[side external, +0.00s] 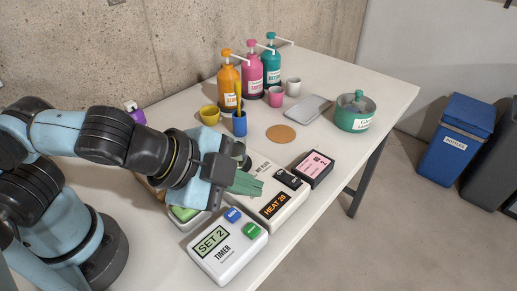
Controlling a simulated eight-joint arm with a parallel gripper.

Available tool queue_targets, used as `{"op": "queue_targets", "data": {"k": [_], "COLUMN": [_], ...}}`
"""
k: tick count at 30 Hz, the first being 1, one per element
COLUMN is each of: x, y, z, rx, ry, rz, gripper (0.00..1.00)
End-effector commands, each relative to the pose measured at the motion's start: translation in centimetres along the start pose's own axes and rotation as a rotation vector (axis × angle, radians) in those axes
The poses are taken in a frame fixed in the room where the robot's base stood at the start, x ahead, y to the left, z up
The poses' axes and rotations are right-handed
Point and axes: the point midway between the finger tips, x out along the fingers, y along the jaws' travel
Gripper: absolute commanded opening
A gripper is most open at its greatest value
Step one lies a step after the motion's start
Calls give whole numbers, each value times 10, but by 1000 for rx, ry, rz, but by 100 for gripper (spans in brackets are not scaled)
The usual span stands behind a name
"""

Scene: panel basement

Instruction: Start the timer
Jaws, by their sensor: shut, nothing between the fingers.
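The timer (221,265) is a white box at the front of the table. Its display reads "SET 2", and it has a blue button (233,214) and a green button (251,230) along its back right edge. Both buttons show clearly, but their small labels are too small to read. My gripper (252,185) is shut and empty, with green fingers, and is behind the timer in the picture, in front of the white device marked "HEAT:26". It appears apart from the timer's buttons. I cannot tell its height above the device.
The white heat device (285,208) stands right behind the timer, with a black box with a pink label (315,168) beside it. Pump bottles (250,70), cups, a cork disc (281,133) and a green pot (355,113) stand farther back. A green-topped item is partly hidden under my arm.

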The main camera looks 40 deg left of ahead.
Motion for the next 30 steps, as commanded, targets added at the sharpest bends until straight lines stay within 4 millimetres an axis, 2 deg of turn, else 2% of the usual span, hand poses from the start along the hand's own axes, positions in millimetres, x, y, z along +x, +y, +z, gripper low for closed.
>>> {"op": "queue_targets", "data": {"k": [15, 30], "x": [31, 54], "y": [22, 38], "z": [22, 38], "rx": [-1, -1], "ry": [0, 0], "rz": [0, 0], "gripper": [0, 0]}}
